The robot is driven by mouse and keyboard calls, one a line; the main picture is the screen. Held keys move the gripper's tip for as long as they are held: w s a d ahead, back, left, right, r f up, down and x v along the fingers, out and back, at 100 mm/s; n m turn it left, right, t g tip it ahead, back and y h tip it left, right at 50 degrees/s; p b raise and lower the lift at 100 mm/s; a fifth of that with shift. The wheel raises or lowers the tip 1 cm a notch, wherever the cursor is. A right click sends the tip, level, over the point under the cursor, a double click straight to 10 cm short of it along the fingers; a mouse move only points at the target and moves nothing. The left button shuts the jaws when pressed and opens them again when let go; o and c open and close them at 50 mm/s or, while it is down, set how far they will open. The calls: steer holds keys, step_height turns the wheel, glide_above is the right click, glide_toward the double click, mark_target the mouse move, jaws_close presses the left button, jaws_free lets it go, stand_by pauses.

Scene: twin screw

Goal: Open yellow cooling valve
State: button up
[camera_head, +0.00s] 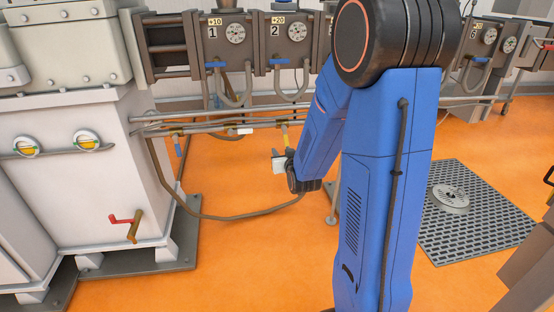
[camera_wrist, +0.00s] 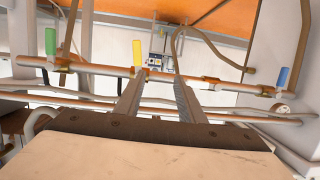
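The yellow valve handle (camera_head: 285,136) hangs down from a horizontal pipe in the head view, left of my blue arm. In the wrist view the yellow handle (camera_wrist: 137,52) stands upright in the picture, just beyond the tip of my left finger. My gripper (camera_head: 278,161) is just below and slightly left of the handle in the head view. In the wrist view my gripper (camera_wrist: 161,80) has its two fingers apart with nothing between them. I cannot tell whether the left finger touches the handle or pipe.
A blue handle (camera_wrist: 282,77) and a green handle (camera_wrist: 50,41) sit on the same pipe run (camera_wrist: 100,69). A hose (camera_head: 235,216) loops below the pipes. A white cabinet (camera_head: 85,185) with a red lever (camera_head: 121,219) stands left. Orange floor (camera_head: 235,260) is open below.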

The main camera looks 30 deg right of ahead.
steer(key=s+a+r+n+g+y, duration=0.1)
steer(key=s+a+r+g, duration=0.2)
steer(key=s+a, duration=0.3)
steer(key=shift+s+a+r+y, duration=0.2)
steer(key=shift+s+r+y, duration=0.2)
steer(key=shift+s, duration=0.6)
